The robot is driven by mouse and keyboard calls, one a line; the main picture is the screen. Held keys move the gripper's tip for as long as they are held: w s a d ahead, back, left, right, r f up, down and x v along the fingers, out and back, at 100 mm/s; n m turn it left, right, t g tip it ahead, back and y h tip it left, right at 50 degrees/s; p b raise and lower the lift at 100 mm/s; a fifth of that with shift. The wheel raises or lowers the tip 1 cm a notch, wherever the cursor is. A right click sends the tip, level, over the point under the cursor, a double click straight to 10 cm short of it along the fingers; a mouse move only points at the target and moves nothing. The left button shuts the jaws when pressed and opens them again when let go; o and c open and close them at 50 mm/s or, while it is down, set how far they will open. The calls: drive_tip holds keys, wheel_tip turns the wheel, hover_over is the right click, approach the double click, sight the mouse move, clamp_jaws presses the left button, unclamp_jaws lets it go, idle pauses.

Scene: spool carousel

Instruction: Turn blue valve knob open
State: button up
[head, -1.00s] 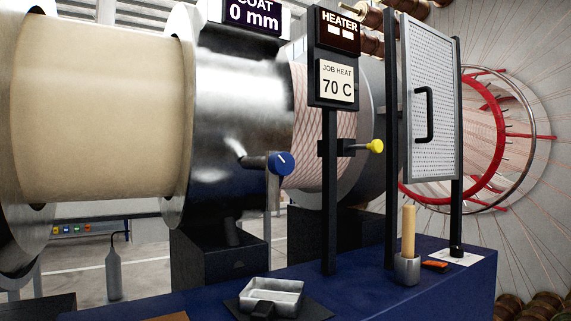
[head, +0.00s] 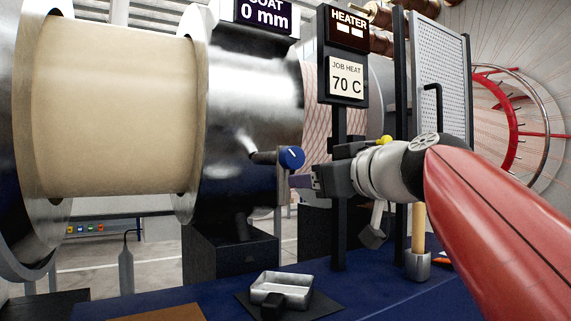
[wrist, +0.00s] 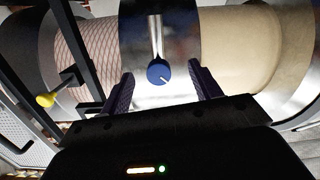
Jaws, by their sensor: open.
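The blue valve knob (head: 292,157) sits on a short metal stem at the side of the shiny metal cylinder (head: 235,105). In the wrist view the round knob (wrist: 158,73) with its pale pointer mark lies ahead, between the two fingers. My gripper (head: 302,181) is just right of and slightly below the knob in the head view, and it also shows in the wrist view (wrist: 160,88) with its dark purple fingers spread. It is open and empty. I cannot tell whether a finger touches the knob.
A heater post (head: 345,60) with a 70 C card stands behind my wrist. A yellow knob (wrist: 46,100) is left in the wrist view. A metal tray (head: 282,290) and a wooden-handled tool (head: 418,232) are on the blue bench (head: 375,300). A large beige spool (head: 115,110) is left.

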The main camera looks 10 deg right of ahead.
sight(296, 158)
drive_tip(key=shift+n+t, duration=0.3)
drive_tip(key=shift+t, duration=0.2)
drive_tip(key=w+r, duration=0.1)
drive_tip(key=w, duration=0.1)
drive_tip(key=w+a+r+p, duration=0.1)
drive_tip(key=w, duration=0.2)
drive_tip(key=w+a+r+p, duration=0.1)
drive_tip(key=w, duration=0.1)
drive_tip(key=shift+w+r, duration=0.1)
drive_tip(key=shift+w, duration=0.2)
drive_tip(key=shift+d, duration=0.1)
drive_tip(key=c, duration=1)
